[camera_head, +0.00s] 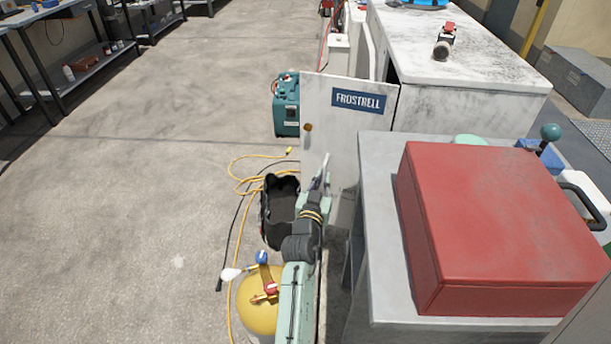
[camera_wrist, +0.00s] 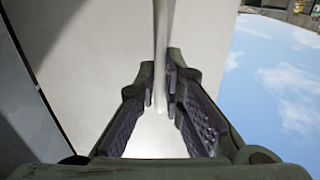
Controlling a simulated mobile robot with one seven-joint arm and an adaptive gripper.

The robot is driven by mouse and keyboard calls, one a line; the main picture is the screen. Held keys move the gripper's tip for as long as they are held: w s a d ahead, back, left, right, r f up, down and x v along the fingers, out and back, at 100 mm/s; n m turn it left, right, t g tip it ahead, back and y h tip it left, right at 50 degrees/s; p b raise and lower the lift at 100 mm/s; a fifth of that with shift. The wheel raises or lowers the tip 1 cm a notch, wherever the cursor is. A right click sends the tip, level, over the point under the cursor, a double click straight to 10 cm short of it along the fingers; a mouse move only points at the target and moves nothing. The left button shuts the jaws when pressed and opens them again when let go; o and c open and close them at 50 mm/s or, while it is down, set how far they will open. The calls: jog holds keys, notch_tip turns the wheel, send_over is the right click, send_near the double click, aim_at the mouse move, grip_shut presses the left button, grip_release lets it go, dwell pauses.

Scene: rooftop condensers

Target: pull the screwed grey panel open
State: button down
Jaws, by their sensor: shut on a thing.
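The grey panel (camera_head: 345,105), with a blue FROSTRELL label, stands out at an angle from the condenser, with a dark gap at its right edge. A small brownish round piece (camera_head: 308,127) sits near its left edge; I cannot tell if it is a screw. My gripper (camera_head: 322,178) is low in front of the panel. In the wrist view my gripper (camera_wrist: 165,85) has its fingers on both sides of a thin, pale upright strip (camera_wrist: 161,45), shut on it. The strip looks like part of the panel, its edge or handle. My arm hides the panel's lower part.
The white condenser (camera_head: 460,60) is behind. A red case (camera_head: 500,225) on a grey bench (camera_head: 380,165) crowds the right. A teal machine (camera_head: 286,105), black bag (camera_head: 279,210), yellow cylinder (camera_head: 256,318) and yellow cable (camera_head: 240,183) lie left. Floor farther left is clear.

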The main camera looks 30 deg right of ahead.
jog(key=shift+s+a+b, duration=0.15)
jog(key=shift+s+b, duration=0.15)
jog(key=shift+s, duration=1.1)
jog(key=shift+s+a+b, duration=0.1)
jog(key=shift+s+b, duration=0.2)
jog(key=shift+s, duration=1.1)
jog(key=c, duration=1.7)
grip_release()
jog(key=shift+s+d, duration=0.1)
jog(key=shift+d, duration=0.05)
jog(key=shift+f, duration=0.1)
jog(key=v, duration=0.7)
jog(key=shift+a, duration=0.45)
